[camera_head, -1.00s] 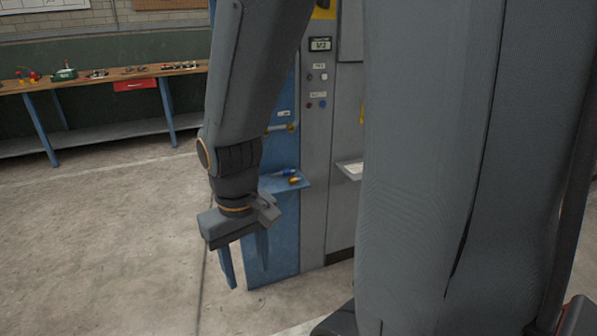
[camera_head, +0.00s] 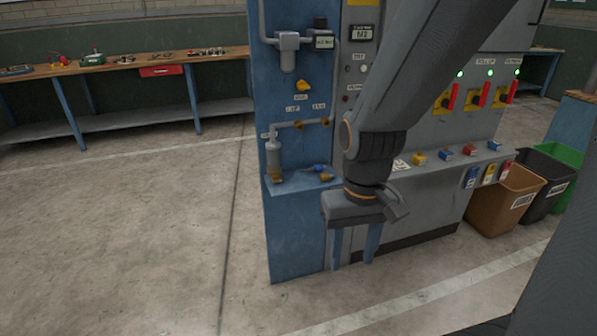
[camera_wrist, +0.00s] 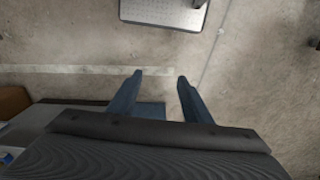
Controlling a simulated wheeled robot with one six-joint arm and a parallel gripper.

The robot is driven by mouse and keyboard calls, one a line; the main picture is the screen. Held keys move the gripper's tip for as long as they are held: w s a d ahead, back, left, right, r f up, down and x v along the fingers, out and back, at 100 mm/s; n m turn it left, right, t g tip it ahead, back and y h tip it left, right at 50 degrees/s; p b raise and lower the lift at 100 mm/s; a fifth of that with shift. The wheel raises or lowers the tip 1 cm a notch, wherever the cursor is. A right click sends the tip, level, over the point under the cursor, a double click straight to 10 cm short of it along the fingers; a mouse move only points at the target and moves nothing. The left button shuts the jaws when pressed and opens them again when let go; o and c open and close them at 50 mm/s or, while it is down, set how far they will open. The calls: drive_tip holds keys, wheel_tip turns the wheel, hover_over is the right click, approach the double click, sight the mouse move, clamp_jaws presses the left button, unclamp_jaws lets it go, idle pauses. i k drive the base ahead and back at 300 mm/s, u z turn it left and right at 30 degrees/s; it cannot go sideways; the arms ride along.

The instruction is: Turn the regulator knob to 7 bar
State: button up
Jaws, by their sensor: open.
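The blue panel (camera_head: 292,225) stands in the middle of the head view with pipes and fittings on it. A black knob (camera_head: 320,23) sits at its top, just above a small display (camera_head: 323,42) too small to read; it looks like the regulator knob. My gripper (camera_head: 352,264) hangs open and empty, fingers down, low in front of the cabinet and well below the knob. In the wrist view my gripper (camera_wrist: 158,85) has its fingers apart over bare floor, and the knob is not in that view.
A yellow valve handle (camera_head: 303,86) is below the knob. A small shelf (camera_head: 290,185) juts from the blue panel. The grey cabinet (camera_head: 440,190) has red switches (camera_head: 452,97). Bins, including a brown bin (camera_head: 505,200), stand at right. The floor (camera_head: 130,230) at left is clear.

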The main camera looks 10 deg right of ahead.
sight(319, 22)
drive_tip(key=z, duration=0.9)
drive_tip(key=k, duration=0.8)
drive_tip(key=u, duration=0.6)
drive_tip(key=i, duration=0.5)
